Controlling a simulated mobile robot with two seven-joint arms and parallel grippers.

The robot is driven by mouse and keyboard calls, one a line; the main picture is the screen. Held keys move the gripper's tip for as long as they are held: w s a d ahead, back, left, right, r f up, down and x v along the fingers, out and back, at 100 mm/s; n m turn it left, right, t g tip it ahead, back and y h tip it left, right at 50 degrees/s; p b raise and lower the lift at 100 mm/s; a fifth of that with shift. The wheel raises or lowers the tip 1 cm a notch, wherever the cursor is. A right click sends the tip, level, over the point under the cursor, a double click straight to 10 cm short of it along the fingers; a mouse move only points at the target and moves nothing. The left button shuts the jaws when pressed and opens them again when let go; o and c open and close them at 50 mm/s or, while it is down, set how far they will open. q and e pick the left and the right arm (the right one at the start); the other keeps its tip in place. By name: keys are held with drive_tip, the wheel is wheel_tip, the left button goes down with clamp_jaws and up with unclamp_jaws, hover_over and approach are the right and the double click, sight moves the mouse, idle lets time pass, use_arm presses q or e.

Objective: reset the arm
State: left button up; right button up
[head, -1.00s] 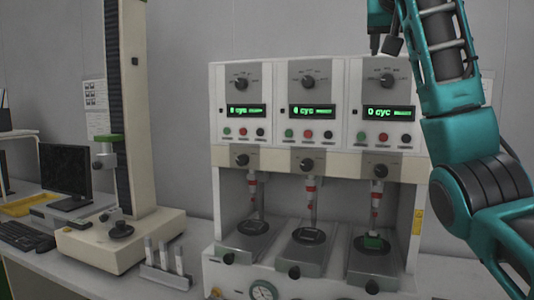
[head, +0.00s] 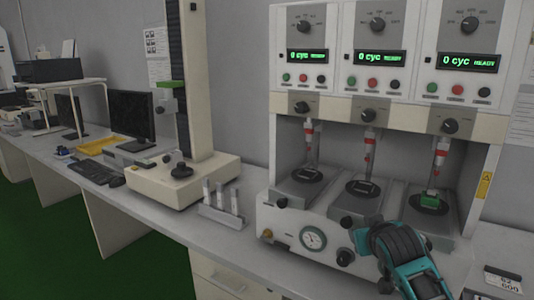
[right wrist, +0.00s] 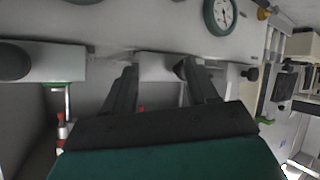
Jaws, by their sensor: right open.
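My right arm (head: 405,262) is teal and black and shows at the lower right of the head view, low in front of the test machine (head: 386,210). My left arm and gripper are not in view.
The machine's three displays read 0 cyc READY; a green piece (head: 430,201) sits at its right station. Left of it are a small rack of cylinders (head: 222,214), a tall column stand (head: 183,180) and a monitor (head: 132,113). Green floor (head: 60,240) is free at the lower left.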

drive_tip(key=s+a+f+y, duration=0.1)
drive_tip(key=s+a+f, duration=0.1)
drive_tip(key=s+f, duration=0.9)
drive_tip(key=s+a+f+g+y, duration=0.1)
drive_tip(key=s+a+f+y, duration=0.1)
drive_tip(key=s+f, duration=0.9)
drive_tip(key=s+a, duration=0.1)
drive_tip(key=s, duration=0.8)
drive_tip(key=shift+a+f+n, duration=0.25)
drive_tip(key=shift+f+n, duration=0.1)
drive_tip(key=shift+n, duration=0.05)
